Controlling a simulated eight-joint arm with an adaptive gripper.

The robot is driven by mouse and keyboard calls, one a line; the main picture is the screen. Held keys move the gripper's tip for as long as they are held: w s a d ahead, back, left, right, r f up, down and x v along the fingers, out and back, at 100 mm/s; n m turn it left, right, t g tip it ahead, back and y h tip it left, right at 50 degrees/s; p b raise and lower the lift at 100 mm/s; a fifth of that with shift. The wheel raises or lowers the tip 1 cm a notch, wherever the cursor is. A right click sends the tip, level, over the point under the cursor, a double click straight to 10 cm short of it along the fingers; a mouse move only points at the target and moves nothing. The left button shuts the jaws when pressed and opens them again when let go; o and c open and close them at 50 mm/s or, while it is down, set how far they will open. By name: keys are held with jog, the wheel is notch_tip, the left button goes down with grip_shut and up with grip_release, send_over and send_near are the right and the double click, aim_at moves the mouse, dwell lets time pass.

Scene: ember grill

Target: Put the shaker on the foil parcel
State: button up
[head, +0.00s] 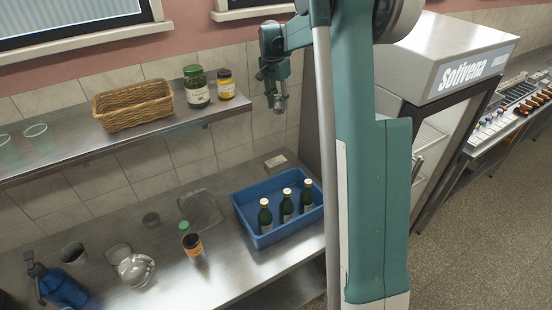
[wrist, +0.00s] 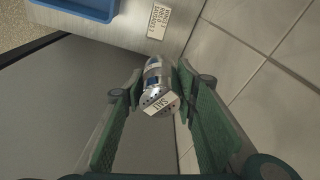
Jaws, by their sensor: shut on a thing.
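My gripper (head: 277,88) is up in the air in the head view, beside the right end of the shelf and above the counter. It is shut on the shaker (head: 280,104), a small silver cylinder that hangs below the fingers. In the wrist view the shaker (wrist: 155,82) sits between the two green fingers, with a holed metal top and a white tag reading SALT. I cannot surely tell the foil parcel; a shiny silvery rounded thing (head: 135,268) on the counter at the lower left may be it.
A blue tray (head: 245,226) with three green bottles stands on the counter below my gripper. A small lettered block (head: 275,161) lies behind it. The shelf (head: 75,157) holds a basket and jars.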

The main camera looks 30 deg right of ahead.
jog(key=shift+m, duration=0.4)
jog(key=d+f, duration=0.1)
jog(key=w+d+f+p, duration=0.1)
jog(key=f, duration=0.1)
jog(key=shift+w+f, duration=0.1)
jog(key=shift+w, duration=0.1)
jog(key=s+a+f+m, duration=0.1)
jog(key=a+f, duration=0.1)
jog(key=f, duration=0.4)
jog(key=s+a+f+m, duration=0.1)
jog(key=a+f, duration=0.1)
jog(key=f, duration=0.5)
jog(key=shift+s+m+g, duration=0.3)
jog(key=shift+s, duration=0.05)
jog(key=shift+a+f, duration=0.1)
jog(key=shift+f, duration=0.15)
jog(key=p, duration=0.1)
send_over(277, 161)
jog(key=shift+a+f, duration=0.15)
jog(key=shift+f, duration=1.35)
jog(key=shift+a+f, duration=0.1)
jog(key=shift+f, duration=1.35)
jog(key=shift+f, duration=0.1)
jog(key=shift+f+p, duration=0.55)
jog(key=shift+f, duration=1.25)
jog(key=shift+f, duration=0.15)
jog(key=o, duration=0.9)
